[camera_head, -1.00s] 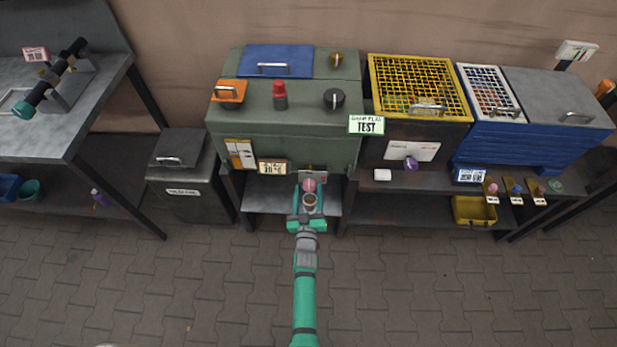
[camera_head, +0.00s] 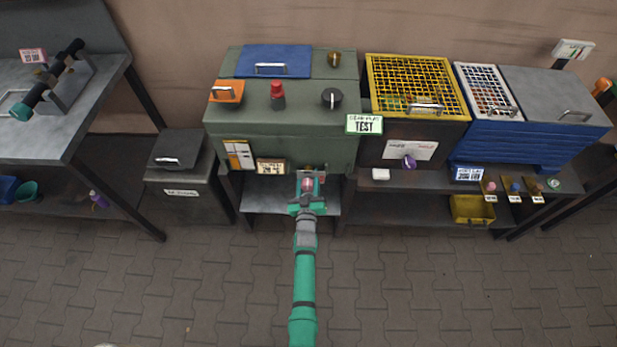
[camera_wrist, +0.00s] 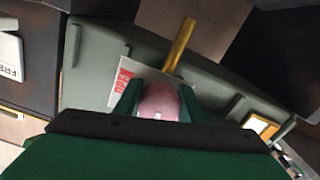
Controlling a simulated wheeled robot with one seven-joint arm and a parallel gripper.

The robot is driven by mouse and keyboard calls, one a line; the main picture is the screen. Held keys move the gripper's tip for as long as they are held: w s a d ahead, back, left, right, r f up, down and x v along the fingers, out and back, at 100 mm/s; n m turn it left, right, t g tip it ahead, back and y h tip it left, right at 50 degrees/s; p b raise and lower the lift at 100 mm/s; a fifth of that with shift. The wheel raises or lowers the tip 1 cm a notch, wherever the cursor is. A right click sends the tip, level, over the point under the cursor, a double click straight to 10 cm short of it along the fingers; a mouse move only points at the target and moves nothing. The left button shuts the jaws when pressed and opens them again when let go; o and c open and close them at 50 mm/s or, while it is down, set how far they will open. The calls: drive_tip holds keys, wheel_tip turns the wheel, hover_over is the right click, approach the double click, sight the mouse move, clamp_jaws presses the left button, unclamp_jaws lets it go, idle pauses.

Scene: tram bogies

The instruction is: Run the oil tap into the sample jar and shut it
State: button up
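The green cabinet (camera_head: 290,140) has a small plate on its front, with my gripper (camera_head: 308,183) in front of it. A rounded pink piece (camera_wrist: 159,102), perhaps the tap's knob, lies between the two fingers in the wrist view and fills the gap. I cannot tell whether the fingers press on it. Beyond it are a white label with red letters (camera_wrist: 124,88) and a brass rod (camera_wrist: 180,45), which may be part of the tap. I cannot make out the sample jar or any oil flow; the space beneath is largely hidden by my arm.
A grey shelf (camera_head: 262,196) lies under the cabinet. To the right are a yellow mesh-topped box (camera_head: 368,85), blue crates (camera_head: 535,145) and a yellow bin (camera_head: 460,207). A lidded bin (camera_head: 180,180) stands left. The paved floor in front is clear.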

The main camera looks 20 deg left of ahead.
sight(308, 189)
drive_tip(key=shift+w+m, duration=0.1)
drive_tip(key=shift+m, duration=0.6)
drive_tip(key=shift+c, duration=0.4)
drive_tip(key=m, duration=0.2)
drive_tip(key=shift+a+r+m, duration=0.1)
drive_tip(key=shift+a+m, duration=0.1)
drive_tip(key=shift+m, duration=0.2)
drive_tip(key=o, duration=1)
drive_tip(key=shift+o, duration=0.2)
drive_tip(key=shift+d, duration=0.1)
drive_tip(key=shift+s, duration=0.2)
drive_tip(key=v, duration=1)
drive_tip(key=shift+s+d, duration=0.15)
drive_tip(key=shift+s, duration=0.1)
